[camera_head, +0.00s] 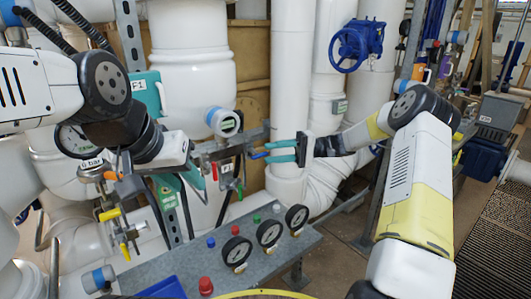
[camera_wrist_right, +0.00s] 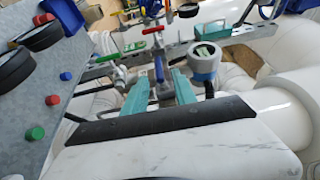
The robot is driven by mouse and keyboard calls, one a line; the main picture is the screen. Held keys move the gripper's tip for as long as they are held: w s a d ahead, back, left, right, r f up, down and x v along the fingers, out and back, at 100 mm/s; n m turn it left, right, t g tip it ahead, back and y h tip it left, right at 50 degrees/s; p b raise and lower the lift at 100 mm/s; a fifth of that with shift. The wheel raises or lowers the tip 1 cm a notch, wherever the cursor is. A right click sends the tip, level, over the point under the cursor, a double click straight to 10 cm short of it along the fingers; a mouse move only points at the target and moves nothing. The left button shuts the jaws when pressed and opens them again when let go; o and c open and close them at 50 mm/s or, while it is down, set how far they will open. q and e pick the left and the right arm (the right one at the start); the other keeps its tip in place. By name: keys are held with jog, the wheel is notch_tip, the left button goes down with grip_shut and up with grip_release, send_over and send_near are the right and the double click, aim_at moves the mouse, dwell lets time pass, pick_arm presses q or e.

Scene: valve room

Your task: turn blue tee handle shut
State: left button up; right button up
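A small blue handle (camera_head: 259,155) sits on the pipework in the middle of the head view; it also shows in the right wrist view (camera_wrist_right: 159,68). My right gripper (camera_head: 268,151) reaches in from the right with two teal fingers held apart. In the right wrist view the blue handle appears between the tips of the right gripper (camera_wrist_right: 160,80); contact cannot be told. My left gripper (camera_head: 186,190) points down at the left, its teal fingers apart, near valves with orange and yellow handles. I see nothing held in it.
A grey panel (camera_head: 200,262) with dark gauges (camera_head: 269,231) and coloured knobs lies below the grippers. A blue handwheel (camera_head: 357,45) is higher up. Large white pipes (camera_head: 292,70) stand close behind.

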jog(key=v, duration=0.5)
jog(key=shift+d, duration=0.1)
jog(key=s+a+r+t+h, duration=0.1)
jog(key=s+a+r+h, duration=0.15)
jog(key=s+h, duration=0.3)
jog(key=s+a+r+t+h, duration=0.1)
jog(key=s+r+h, duration=0.3)
jog(key=s, duration=0.3)
jog(key=s+d+r+m+t+h, duration=0.1)
jog(key=s+d+t+h, duration=0.2)
jog(key=s, duration=0.5)
jog(key=s+d+r+m+t+h, duration=0.1)
jog(key=s+d+r+t+h, duration=0.1)
jog(key=s+d+t, duration=0.3)
jog(key=s+h, duration=0.1)
jog(key=s, duration=0.3)
jog(key=shift+d, duration=0.15)
dwell(1.5)
